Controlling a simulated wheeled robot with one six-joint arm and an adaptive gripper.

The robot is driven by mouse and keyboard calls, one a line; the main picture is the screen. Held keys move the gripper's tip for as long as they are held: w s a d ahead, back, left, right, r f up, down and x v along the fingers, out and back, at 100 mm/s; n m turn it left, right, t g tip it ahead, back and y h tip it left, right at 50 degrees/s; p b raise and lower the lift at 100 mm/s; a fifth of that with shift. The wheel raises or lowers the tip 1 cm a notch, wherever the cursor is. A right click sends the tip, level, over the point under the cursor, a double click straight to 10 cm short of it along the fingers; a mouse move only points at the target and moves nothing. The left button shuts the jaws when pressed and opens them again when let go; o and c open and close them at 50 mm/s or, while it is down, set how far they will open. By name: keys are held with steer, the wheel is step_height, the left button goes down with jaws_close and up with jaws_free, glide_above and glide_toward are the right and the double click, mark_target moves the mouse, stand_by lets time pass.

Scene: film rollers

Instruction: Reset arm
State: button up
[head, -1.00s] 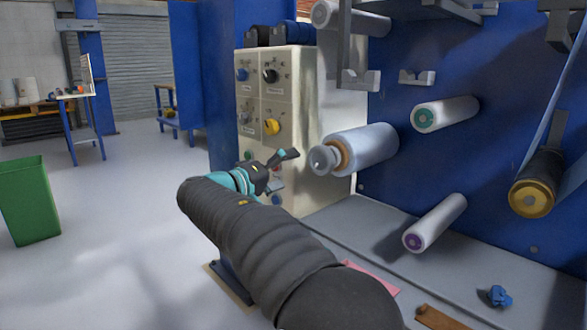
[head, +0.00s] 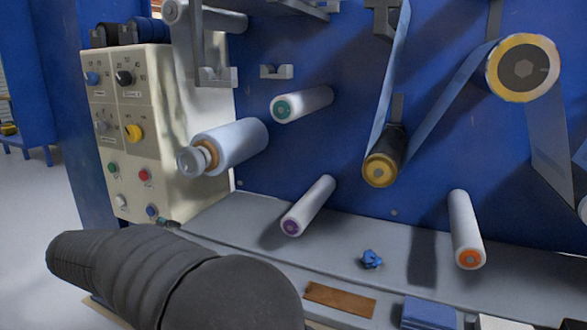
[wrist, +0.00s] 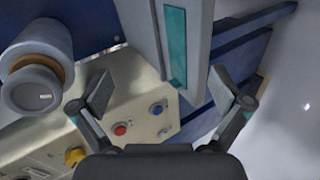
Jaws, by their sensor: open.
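My gripper (wrist: 165,92) is open in the wrist view, its two fingers spread wide with nothing between them. Beyond the fingers is the beige control panel (wrist: 140,112) with red and blue buttons. In the head view my dark-sleeved arm crosses the lower left, and the gripper is mostly hidden behind it, near the foot of the control panel (head: 130,160). A pale film roller with a grey end knob (head: 228,147) stands out from the blue wall above my arm. The same roller's end shows at the left of the wrist view (wrist: 35,85), apart from the fingers.
The blue machine wall (head: 350,150) carries several more rollers, including a green-ended one (head: 305,103), a purple-ended one (head: 310,205) and an orange-ended one (head: 464,225). A small blue object (head: 371,259) and a brown strip (head: 340,299) lie on the grey ledge. Open floor is at far left.

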steer(key=s+d+f+m+g+y, duration=0.1)
steer(key=s+d+f+g, duration=0.3)
steer(key=d, duration=0.7)
steer(key=s+d+m+g+y, duration=0.1)
steer(key=s+d+m+g, duration=0.15)
steer(key=s+d, duration=0.6)
steer(key=s+d+r+m+y+p, duration=0.1)
steer(key=s+d+m, duration=0.3)
steer(key=s+d, duration=0.3)
steer(key=s+d+r+m+y+p, duration=0.1)
steer(key=s+d+m, duration=0.4)
steer(key=d, duration=1.3)
steer(key=s+r+t, duration=0.1)
steer(key=s, duration=0.1)
steer(key=shift+s+d+r, duration=0.25)
steer(key=shift+s, duration=0.1)
